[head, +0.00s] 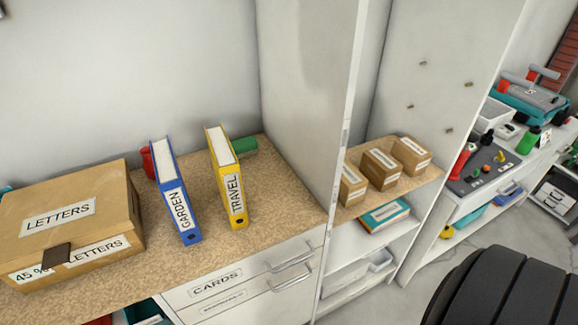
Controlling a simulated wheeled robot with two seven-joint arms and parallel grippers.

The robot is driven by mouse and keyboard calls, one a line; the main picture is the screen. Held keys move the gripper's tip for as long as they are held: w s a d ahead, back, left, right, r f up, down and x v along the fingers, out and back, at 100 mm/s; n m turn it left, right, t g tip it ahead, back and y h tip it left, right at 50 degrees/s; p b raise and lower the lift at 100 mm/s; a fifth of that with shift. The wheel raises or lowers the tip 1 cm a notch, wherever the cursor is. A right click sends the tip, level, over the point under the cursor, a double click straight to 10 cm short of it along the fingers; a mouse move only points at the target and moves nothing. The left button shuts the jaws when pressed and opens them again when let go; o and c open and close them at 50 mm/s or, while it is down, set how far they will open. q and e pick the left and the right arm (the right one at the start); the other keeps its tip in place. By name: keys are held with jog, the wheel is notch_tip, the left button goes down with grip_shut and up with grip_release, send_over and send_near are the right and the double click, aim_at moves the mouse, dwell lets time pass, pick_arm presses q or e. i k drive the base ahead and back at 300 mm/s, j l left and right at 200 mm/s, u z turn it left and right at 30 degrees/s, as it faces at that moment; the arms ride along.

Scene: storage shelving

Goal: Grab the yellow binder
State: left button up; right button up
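The yellow binder (229,190) stands upright on the brown shelf top in the middle left of the head view. Its spine faces me and carries a white label reading TRAVEL. A blue binder (177,200) labelled GARDEN stands upright to its left, with a gap between them. Neither of my grippers shows in the head view, and nothing is touching the yellow binder.
A cardboard box (75,215) labelled LETTERS sits to the left. A red item (147,162) and a green cylinder (243,146) are partly hidden behind the binders. A white upright panel (335,130) bounds the right side. Bare shelf top (285,205) lies right of the yellow binder.

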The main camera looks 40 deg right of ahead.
aim_at(226, 165)
jog(key=z, duration=0.8)
